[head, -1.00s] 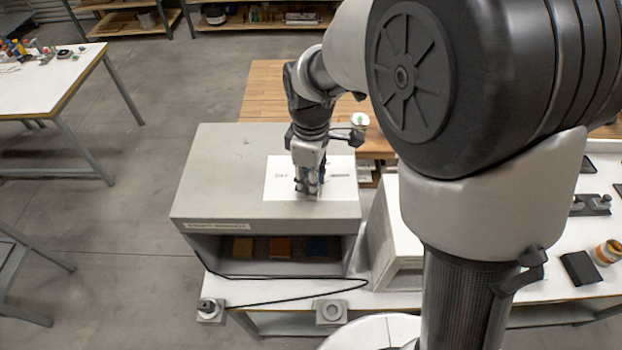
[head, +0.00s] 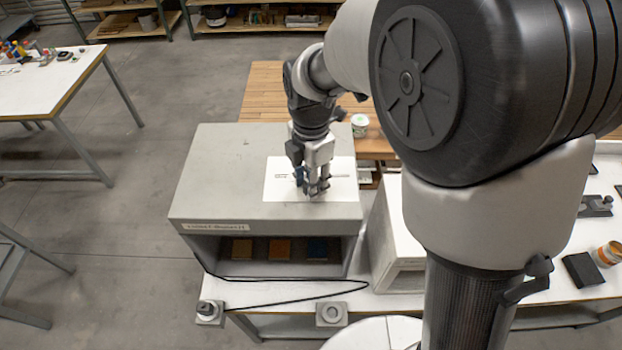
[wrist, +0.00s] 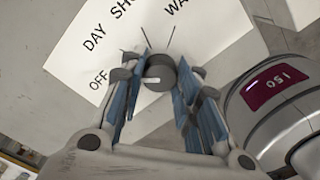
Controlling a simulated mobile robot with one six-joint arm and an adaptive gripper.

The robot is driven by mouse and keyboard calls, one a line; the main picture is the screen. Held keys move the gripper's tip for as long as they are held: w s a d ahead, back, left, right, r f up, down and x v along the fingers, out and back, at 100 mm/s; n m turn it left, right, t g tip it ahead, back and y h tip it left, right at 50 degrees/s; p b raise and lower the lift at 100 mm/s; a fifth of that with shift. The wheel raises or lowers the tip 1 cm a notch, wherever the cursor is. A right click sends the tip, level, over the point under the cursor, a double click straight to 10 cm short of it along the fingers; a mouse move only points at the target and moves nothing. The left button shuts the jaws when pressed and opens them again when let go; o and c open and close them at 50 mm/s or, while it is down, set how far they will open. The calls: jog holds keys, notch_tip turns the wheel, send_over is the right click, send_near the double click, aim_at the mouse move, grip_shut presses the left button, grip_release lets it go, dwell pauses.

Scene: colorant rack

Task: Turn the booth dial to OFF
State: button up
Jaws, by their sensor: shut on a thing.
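The booth dial (wrist: 161,72) is a dark round knob on a white label card (head: 277,184) on top of the grey light booth (head: 225,165). In the wrist view, the card reads OFF at left, then DAY, then partly cut-off words, with thin tick lines around the knob. A short white mark shows on the knob, lying roughly level toward the OFF side; its exact setting is hard to tell. My gripper (head: 313,193) points down over the card, its blue-padded fingers (wrist: 158,88) shut on the dial from both sides. In the head view the fingers hide the dial.
A paint can (head: 360,123) stands on the wooden table behind the booth; a can with a purple label (wrist: 277,88) shows in the wrist view. A white box (head: 392,232) stands right of the booth. A black cable (head: 290,302) runs along the front.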

jog(key=shift+n, duration=1)
jog(key=o, duration=1.1)
notch_tip(320, 180, up, 12)
